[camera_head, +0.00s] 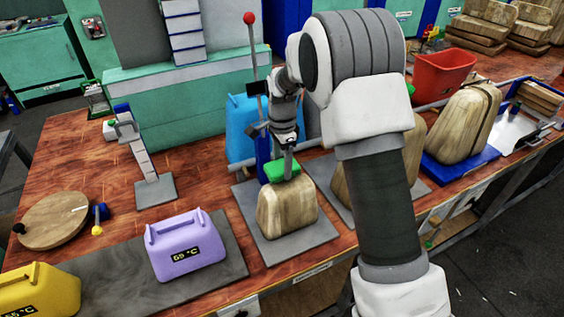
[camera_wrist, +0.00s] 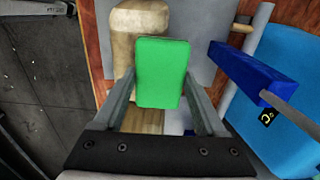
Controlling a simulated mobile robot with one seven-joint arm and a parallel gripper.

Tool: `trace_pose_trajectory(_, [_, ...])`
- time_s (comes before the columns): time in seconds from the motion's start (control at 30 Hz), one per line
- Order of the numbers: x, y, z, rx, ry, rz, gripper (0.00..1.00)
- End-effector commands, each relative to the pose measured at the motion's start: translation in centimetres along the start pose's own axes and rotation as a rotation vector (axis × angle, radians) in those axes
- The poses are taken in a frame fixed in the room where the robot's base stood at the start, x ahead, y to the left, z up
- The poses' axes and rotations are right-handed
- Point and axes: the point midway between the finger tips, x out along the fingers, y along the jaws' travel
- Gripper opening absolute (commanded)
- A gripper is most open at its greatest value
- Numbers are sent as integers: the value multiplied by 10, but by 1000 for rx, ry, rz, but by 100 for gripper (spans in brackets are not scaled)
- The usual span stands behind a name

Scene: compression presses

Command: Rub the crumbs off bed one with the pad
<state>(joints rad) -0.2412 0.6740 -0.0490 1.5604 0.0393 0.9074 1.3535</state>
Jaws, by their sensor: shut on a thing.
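My gripper (camera_head: 286,162) is shut on a green pad (camera_head: 282,171), which also shows between the two fingers in the wrist view (camera_wrist: 160,72). The pad is at the top back of a rounded wooden block (camera_head: 287,208); whether it touches the block I cannot tell. The block stands on a grey plate (camera_head: 252,236) at the front of the bench, and part of it shows behind the pad in the wrist view (camera_wrist: 140,22). I see no label saying which bed is number one, and no crumbs can be made out.
A purple block marked 65 °C (camera_head: 186,248) stands left of the plate, a yellow one (camera_head: 40,290) beyond it. A blue block (camera_head: 240,135) and a red-knobbed lever (camera_head: 250,45) are close behind my gripper. My arm hides part of another wooden block (camera_head: 414,145) at right.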

Motion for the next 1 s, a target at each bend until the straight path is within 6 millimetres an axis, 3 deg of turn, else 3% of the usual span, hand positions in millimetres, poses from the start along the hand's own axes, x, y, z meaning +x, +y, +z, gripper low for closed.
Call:
trace_pose_trajectory(0.67, [12,2,0,0,0,1,29])
trace_pose_trajectory(1.0, [11,29,0,0,0,0,29])
